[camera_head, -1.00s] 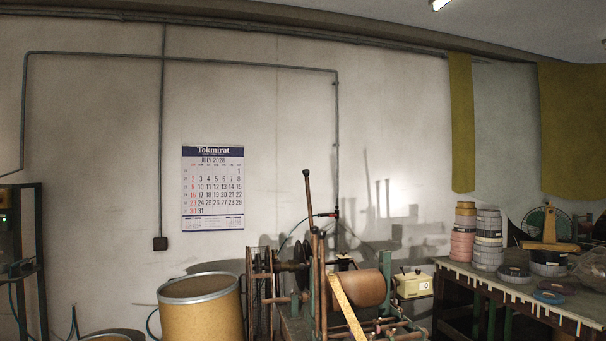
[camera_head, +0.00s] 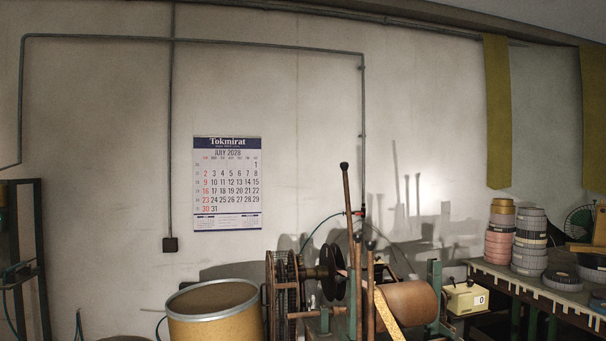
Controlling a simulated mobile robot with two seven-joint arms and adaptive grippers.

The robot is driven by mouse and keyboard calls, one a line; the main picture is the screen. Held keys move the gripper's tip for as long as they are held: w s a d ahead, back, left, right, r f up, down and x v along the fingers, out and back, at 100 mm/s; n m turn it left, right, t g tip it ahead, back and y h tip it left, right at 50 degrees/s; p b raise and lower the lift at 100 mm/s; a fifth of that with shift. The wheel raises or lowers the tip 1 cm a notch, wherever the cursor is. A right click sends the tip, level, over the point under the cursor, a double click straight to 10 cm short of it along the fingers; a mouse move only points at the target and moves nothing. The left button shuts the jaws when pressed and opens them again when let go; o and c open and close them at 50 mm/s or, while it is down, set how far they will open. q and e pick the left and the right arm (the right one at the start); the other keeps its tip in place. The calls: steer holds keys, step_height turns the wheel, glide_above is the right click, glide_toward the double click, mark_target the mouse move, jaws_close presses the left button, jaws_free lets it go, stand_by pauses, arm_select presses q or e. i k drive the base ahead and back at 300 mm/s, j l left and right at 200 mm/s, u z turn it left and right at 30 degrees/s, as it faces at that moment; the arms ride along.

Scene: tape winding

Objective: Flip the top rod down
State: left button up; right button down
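The tape winding machine stands at the bottom centre of the head view. A long thin rod (camera_head: 347,205) with a dark knob at its top rises nearly upright from the machine, leaning slightly left, and is the tallest part. Two shorter rods stand beside it, one of them a brown rod (camera_head: 370,290) with a dark knob. A brown roller (camera_head: 408,304) lies at the right of the machine, with a yellow tape strip (camera_head: 389,316) slanting down in front of it. A black spool disc (camera_head: 332,272) is at the left. Neither of my grippers is in view.
A yellow drum (camera_head: 213,315) stands left of the machine. A cream counter box (camera_head: 466,298) sits at its right. A table (camera_head: 545,297) with stacked tape rolls (camera_head: 530,240) is at the far right. A calendar (camera_head: 227,183) hangs on the wall.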

mark_target(343, 165)
steer(key=i+j+u, duration=0.1)
steer(key=i+u, duration=0.4)
steer(key=i, duration=1)
